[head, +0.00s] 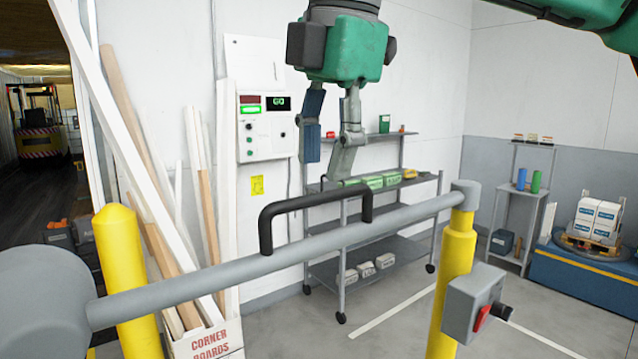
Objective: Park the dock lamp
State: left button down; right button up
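A grey bar (330,242) crosses the view, from a large rounded grey head (45,305) at the left to a grey cap on a yellow post (457,250) at the right. This looks like the dock lamp on its arm. A black handle (318,203) stands up from the bar's middle. My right gripper (322,172) points down from the top, its two fingers apart with nothing between them. In the picture its tips end just above the handle; the depth between them is hard to judge. My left gripper is out of view.
A second yellow post (125,270) stands behind the bar at left, beside boards in a "Corner boards" box (210,343). A grey switch box (473,300) is on the right post. Behind are a wall panel (265,127), a wheeled shelf (375,250) and a pallet with boxes (595,220).

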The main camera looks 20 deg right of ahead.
aim_at(317, 195)
jog(key=f, duration=0.2)
jog(key=shift+w+f, duration=0.25)
jog(key=shift+f, duration=0.05)
jog(key=shift+s+a+f, duration=0.15)
jog(key=shift+a+f, duration=0.05)
jog(key=shift+f, duration=0.3)
jog(key=shift+a+f, duration=0.1)
jog(key=shift+a, duration=0.15)
grip_shut()
jog(key=shift+d, duration=0.1)
